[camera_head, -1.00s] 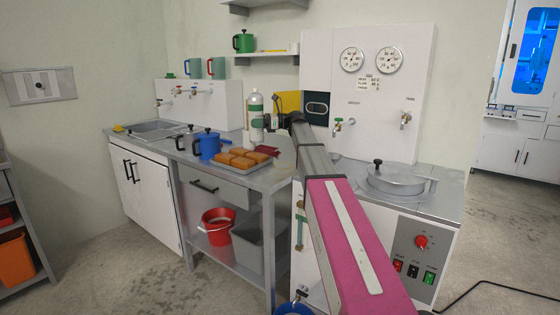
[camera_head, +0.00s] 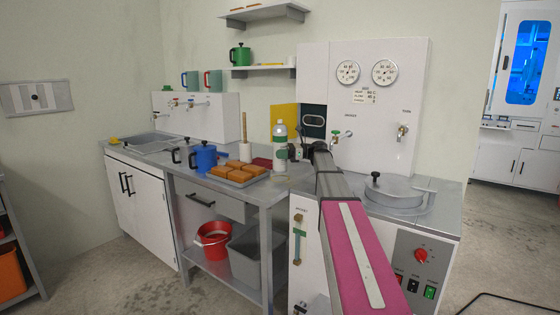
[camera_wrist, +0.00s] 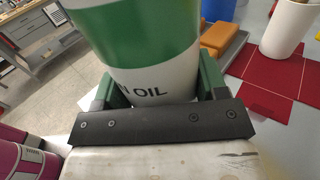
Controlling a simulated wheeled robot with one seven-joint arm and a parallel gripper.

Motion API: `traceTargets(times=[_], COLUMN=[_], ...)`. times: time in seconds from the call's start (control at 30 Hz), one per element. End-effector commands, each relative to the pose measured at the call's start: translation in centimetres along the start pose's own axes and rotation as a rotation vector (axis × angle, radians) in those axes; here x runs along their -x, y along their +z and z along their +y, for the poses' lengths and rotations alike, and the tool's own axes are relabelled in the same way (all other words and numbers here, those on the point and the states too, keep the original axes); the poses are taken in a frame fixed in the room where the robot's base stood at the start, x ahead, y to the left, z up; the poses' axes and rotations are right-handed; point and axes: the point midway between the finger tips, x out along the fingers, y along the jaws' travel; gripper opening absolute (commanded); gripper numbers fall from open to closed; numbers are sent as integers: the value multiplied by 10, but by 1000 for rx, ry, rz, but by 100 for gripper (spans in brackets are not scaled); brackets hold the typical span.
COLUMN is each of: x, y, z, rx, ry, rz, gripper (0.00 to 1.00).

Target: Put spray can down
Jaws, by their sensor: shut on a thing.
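The spray can (camera_head: 280,150) is white with a green band and stands upright above the right part of the steel table (camera_head: 268,197). In the wrist view the can (camera_wrist: 150,40) fills the middle, with "OIL" lettering low on its side. My gripper (camera_wrist: 160,92) is shut on it, with a green finger on each side. In the head view my gripper (camera_head: 291,152) is at the can's right side, partly hidden by my arm. The can's base is close to the tabletop; I cannot tell whether it touches.
Left of the can are a tray of orange-brown blocks (camera_head: 238,171), a blue pot (camera_head: 203,157) and a white cup (camera_head: 245,153). A red sheet (camera_wrist: 265,85) lies near the can. To the right is a machine with a round lid (camera_head: 394,190).

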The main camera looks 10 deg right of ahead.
Motion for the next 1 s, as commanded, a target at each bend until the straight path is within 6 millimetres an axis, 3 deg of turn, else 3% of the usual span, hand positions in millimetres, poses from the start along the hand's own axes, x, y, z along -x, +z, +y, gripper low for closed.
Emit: traceTargets(times=[0.23, 0.6, 0.63, 0.7, 1.0], x=[0, -1, -1, -1, -1], y=[-31, -35, -35, -35, -34], z=[0, 0, 0, 0, 0], rx=[-1, 0, 0, 0, 0], ry=[0, 0, 0, 0, 0], rz=[-1, -1, 0, 0, 0], gripper=[25, 25, 73, 92, 92])
